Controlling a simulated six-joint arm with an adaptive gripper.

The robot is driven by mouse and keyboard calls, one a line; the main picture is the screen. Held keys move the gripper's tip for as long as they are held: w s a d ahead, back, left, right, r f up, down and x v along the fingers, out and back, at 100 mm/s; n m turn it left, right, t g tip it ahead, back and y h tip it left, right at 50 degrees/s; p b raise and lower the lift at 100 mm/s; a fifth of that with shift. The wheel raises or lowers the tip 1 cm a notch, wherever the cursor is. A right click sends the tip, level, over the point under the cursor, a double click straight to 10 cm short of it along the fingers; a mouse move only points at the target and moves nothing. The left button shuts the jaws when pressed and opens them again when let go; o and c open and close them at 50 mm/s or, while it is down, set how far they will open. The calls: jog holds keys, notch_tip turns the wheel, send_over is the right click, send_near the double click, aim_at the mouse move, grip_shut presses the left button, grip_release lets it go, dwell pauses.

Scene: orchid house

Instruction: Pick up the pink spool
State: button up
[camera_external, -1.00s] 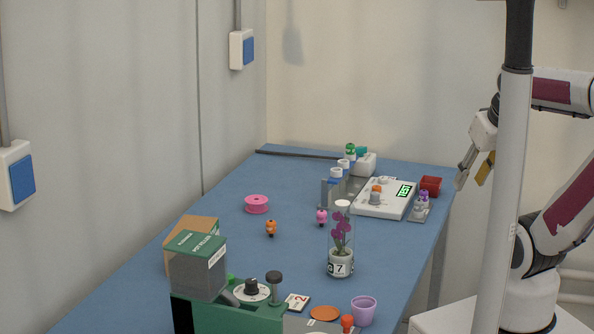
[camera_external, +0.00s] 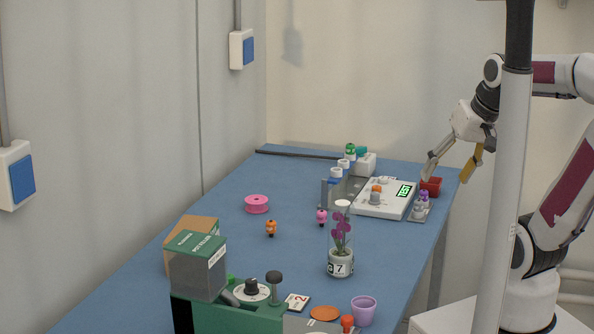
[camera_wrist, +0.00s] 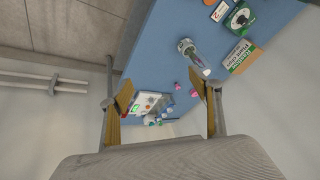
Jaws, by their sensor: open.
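The pink spool (camera_external: 257,204) lies flat on the left middle of the blue table (camera_external: 292,190), with clear table around it. My gripper (camera_external: 450,172) is open and empty above the far right edge of the table, beyond the digital scale and well to the right of the spool. In the wrist view my two fingers (camera_wrist: 160,98) stand wide apart with nothing between them. I cannot make out the spool for certain in that view.
A glass tube with an orchid (camera_external: 341,240) stands mid-table, near small pink (camera_external: 321,217) and orange (camera_external: 271,228) figures. The scale (camera_external: 384,198) and red block (camera_external: 431,186) are at right. Boxes (camera_external: 198,264) fill the near left. A white post (camera_external: 505,200) stands before my arm.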

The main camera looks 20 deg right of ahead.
jog(key=w+a+m+y, duration=0.35)
jog(key=w+a, duration=0.25)
jog(key=w, duration=0.4)
jog(key=w+a+m+t+y, duration=0.1)
jog(key=w+a+m+y, duration=0.1)
jog(key=w+a+m, duration=0.6)
jog(key=w+a+m+y, duration=0.1)
jog(key=w+a+y, duration=0.25)
jog(key=w, duration=0.75)
jog(key=w+a+f+m+t+h, duration=0.1)
jog(key=w+f+m+t, duration=0.1)
jog(key=w+f+m, duration=0.35)
jog(key=w+a+f+m+t, duration=0.1)
jog(key=w+f+m, duration=0.15)
jog(key=w, duration=0.65)
jog(key=m+t+h, duration=0.2)
jog(key=m+h, duration=0.1)
jog(key=m, duration=0.5)
send_near(258, 203)
jog(key=w, duration=0.2)
jog(key=shift+w+a+r, duration=0.35)
jog(key=shift+w+d+f, duration=0.2)
jog(key=shift+f, duration=0.4)
jog(key=shift+w+a+f+t, duration=0.15)
jog(key=shift+w+a+f, duration=0.15)
jog(key=shift+w, duration=0.2)
jog(key=shift+w+a+f+t, duration=0.15)
jog(key=shift+w+a, duration=0.1)
jog(key=shift+w, duration=0.3)
